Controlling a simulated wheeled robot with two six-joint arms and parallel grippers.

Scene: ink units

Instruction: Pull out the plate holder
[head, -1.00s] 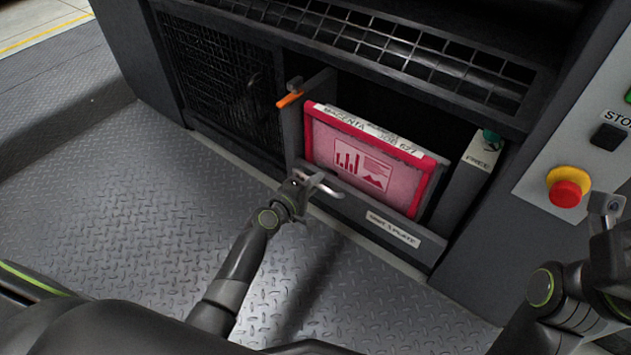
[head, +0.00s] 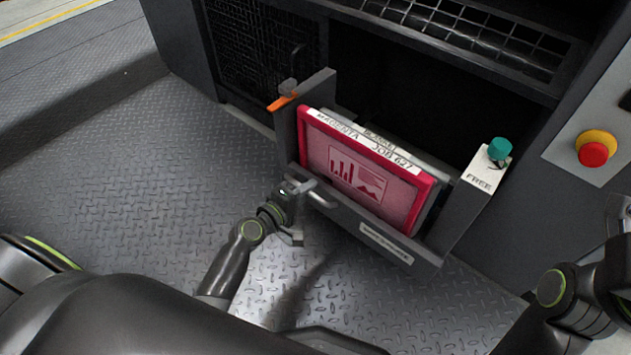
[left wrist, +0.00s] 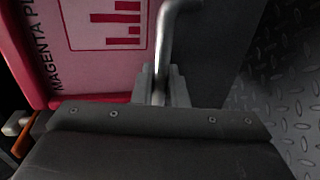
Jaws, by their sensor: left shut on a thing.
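The plate holder (head: 345,222) is a dark grey drawer-like frame standing out from the machine's opening. A magenta plate (head: 372,187) labelled "MAGENTA" and "JOB 627" stands in it, with at least one grey plate edge behind it. A metal bar handle (left wrist: 167,42) is on the holder's front; it also shows in the head view (head: 318,200). My left gripper (head: 295,190) is shut on this handle, and its fingers (left wrist: 160,88) show around the bar in the left wrist view. My right arm shows at the lower right of the head view, but its fingertips are not clear.
An orange lever (head: 283,102) sits at the holder's left end. A teal knob (head: 499,149) stands above a "FREE" label (head: 479,181) at the right end. A red stop button (head: 593,153) is on the panel. The tread-plate floor (head: 130,190) in front is clear.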

